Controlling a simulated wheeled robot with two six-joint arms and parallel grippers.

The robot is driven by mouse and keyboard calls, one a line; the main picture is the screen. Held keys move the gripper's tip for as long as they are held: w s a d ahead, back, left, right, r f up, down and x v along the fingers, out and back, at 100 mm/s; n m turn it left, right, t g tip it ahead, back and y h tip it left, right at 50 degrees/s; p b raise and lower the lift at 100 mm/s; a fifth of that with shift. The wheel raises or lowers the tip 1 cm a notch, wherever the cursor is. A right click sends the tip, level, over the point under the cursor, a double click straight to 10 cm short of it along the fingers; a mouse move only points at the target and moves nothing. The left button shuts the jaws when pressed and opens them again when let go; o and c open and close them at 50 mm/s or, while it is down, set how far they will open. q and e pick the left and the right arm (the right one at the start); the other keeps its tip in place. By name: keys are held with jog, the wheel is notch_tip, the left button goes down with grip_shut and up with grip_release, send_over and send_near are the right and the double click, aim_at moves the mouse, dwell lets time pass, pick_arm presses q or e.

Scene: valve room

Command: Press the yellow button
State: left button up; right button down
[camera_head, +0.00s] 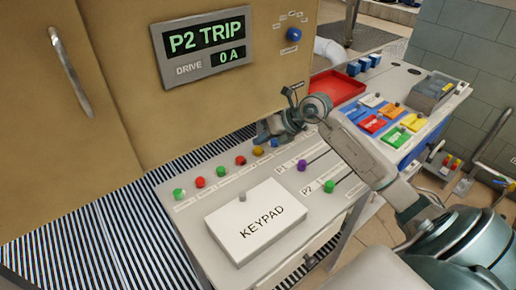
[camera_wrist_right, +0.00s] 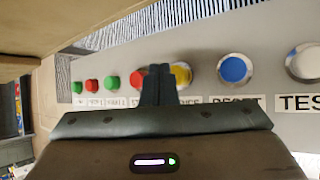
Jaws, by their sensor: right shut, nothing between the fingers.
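The yellow button (camera_head: 258,151) sits in a row of coloured buttons along the back of the sloped grey panel. In the right wrist view the yellow button (camera_wrist_right: 182,74) is partly hidden behind my fingers. My right gripper (camera_head: 262,138) is shut and empty, just behind the row near the yellow and blue buttons. In the wrist view its closed fingertips (camera_wrist_right: 159,72) appear between a red button (camera_wrist_right: 137,78) and the yellow one, overlapping both. I cannot tell whether they touch anything. My left gripper is out of view.
A blue button (camera_wrist_right: 234,68) and a white one (camera_wrist_right: 304,62) lie to the right in the wrist view. A raised white keypad cover (camera_head: 258,222) stands in front of the row. A tan cabinet (camera_head: 130,110) rises behind it. A red tray (camera_head: 337,86) is farther right.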

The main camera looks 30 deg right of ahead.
aim_at(262, 150)
jog(key=shift+r, duration=0.15)
jog(key=shift+r+p, duration=1.45)
jog(key=shift+r, duration=0.95)
